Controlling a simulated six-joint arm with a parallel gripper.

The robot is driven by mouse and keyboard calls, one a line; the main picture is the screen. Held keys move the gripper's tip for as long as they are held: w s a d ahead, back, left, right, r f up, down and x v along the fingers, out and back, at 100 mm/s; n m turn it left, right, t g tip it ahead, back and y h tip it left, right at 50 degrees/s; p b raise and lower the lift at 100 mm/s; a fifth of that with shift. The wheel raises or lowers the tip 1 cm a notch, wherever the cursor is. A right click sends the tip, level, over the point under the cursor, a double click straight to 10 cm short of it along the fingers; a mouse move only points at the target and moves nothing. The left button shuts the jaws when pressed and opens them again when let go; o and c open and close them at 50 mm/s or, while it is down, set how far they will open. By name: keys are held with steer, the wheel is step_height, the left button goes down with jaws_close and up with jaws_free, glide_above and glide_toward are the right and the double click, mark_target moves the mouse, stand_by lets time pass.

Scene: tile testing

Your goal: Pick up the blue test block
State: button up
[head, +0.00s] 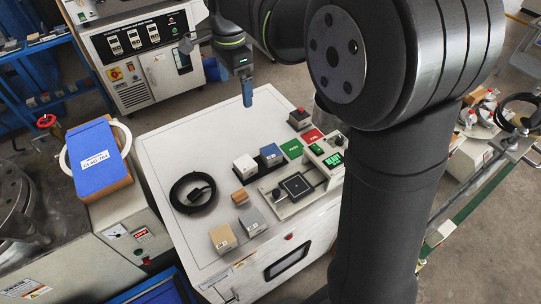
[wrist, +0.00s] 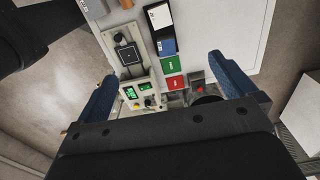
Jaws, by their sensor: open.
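My gripper (head: 247,100) hangs above the back part of the bench, clear of the blocks. In the wrist view its blue fingers (wrist: 162,68) are spread wide with nothing between them.
A test fixture (head: 295,186) with a lit green display stands close to the blocks. A red pad (head: 312,136), a black cable coil (head: 193,192), a tan block (head: 222,238), a grey block (head: 251,220) and a small wooden block (head: 239,197) also lie there. The bench's back left is clear.

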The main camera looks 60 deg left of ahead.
steer(key=c, duration=0.4)
steer(key=shift+c, duration=0.2)
steer(key=n, duration=1.7)
glide_above(271, 151)
step_height(271, 151, down, 16)
steer(key=r, duration=0.1)
steer(key=f, duration=1.2)
steer(key=shift+w+d+f, duration=0.25)
steer(key=shift+w+f, duration=0.05)
steer(key=shift+w, duration=0.05)
steer(key=shift+s+a+f, duration=0.1)
steer(key=shift+s+f, duration=0.1)
steer(key=shift+f, duration=1.15)
steer(key=shift+s+a+f, duration=0.1)
steer(key=shift+s+f, duration=0.1)
steer(key=shift+f, duration=1.15)
